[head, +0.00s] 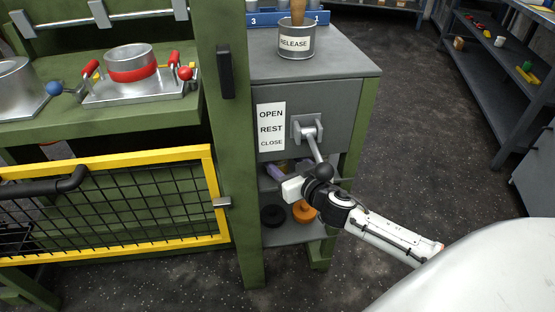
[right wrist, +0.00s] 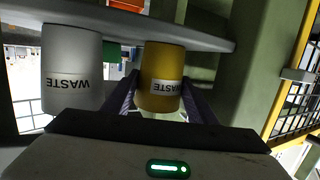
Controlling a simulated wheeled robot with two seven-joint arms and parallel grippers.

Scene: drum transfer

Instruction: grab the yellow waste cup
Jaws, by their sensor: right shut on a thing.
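The yellow waste cup (right wrist: 161,72) shows in the right wrist view, upside down in the picture, its base against a grey shelf (right wrist: 130,22). Its white label reads WASTE. My right gripper (right wrist: 158,98) has a purple finger on each side of the cup and is shut on it. In the head view my right gripper (head: 278,172) reaches in below the lever, at the open shelf of the grey cabinet; the cup is mostly hidden there. My left gripper is not in view.
A white WASTE cup (right wrist: 71,68) stands close beside the yellow one. A lever with a black knob (head: 321,171) hangs just above my right wrist. A green post (head: 228,150) stands to the left. A RELEASE cup (head: 297,38) stands on the cabinet top.

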